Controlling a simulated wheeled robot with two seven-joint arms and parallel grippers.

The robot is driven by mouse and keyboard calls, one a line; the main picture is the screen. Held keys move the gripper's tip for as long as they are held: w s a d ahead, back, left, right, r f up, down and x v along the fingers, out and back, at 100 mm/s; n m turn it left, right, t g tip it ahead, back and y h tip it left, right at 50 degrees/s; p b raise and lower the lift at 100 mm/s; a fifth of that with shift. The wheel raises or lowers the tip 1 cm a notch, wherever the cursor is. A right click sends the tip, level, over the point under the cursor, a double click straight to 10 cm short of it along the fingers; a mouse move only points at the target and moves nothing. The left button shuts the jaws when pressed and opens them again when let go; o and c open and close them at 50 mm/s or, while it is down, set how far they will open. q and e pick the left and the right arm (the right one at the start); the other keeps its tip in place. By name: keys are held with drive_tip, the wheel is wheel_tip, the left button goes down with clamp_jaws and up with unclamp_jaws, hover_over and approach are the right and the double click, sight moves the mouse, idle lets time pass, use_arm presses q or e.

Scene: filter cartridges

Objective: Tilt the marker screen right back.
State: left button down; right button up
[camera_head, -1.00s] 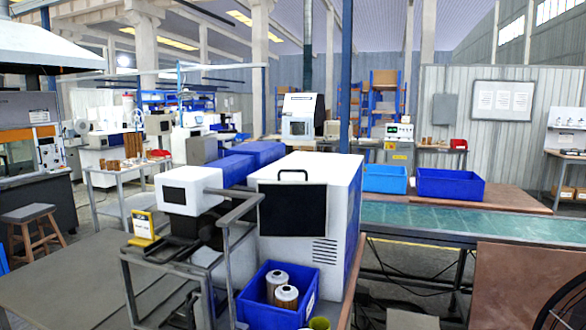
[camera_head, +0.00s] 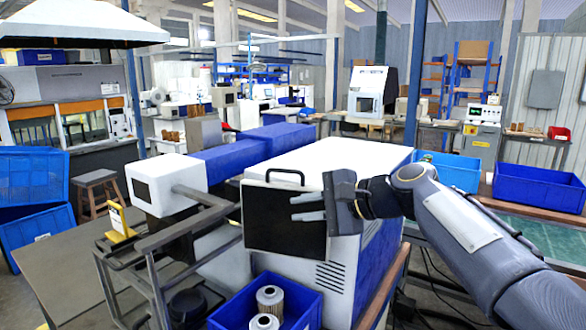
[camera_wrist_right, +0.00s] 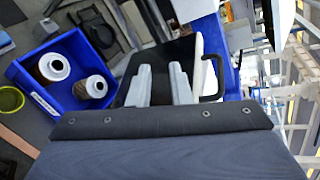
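The marker screen (camera_head: 270,222) is a flat black panel with a black loop handle (camera_head: 286,174) on its top edge. It stands roughly upright at the front of the white machine (camera_head: 330,160). My right gripper (camera_head: 292,207) reaches in from the right, in front of the screen's right part, with its two fingers apart and nothing between them. In the right wrist view the open fingers (camera_wrist_right: 162,70) lie over the black screen (camera_wrist_right: 160,58), and the handle (camera_wrist_right: 215,78) is to their right. I cannot tell if they touch the screen. My left gripper is out of view.
A blue crate (camera_head: 312,308) with two filter cartridges (camera_head: 270,298) stands below the screen. A grey metal rail frame (camera_head: 160,238) and a white box-shaped unit (camera_head: 165,185) are to the left. Blue bins (camera_head: 538,187) stand at the right.

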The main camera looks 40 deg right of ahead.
sight(288, 171)
drive_tip(key=w+d+r+m+t, duration=0.2)
drive_tip(key=d+r+m, duration=0.1)
drive_tip(key=d+r, duration=0.25)
drive_tip(key=shift+h, duration=0.3)
drive_tip(key=p+x, duration=0.1)
drive_tip(key=x, duration=0.6)
drive_tip(key=shift+w+a+r, duration=0.1)
drive_tip(key=shift+w+a, duration=0.05)
drive_tip(key=shift+c, duration=0.5)
clamp_jaws()
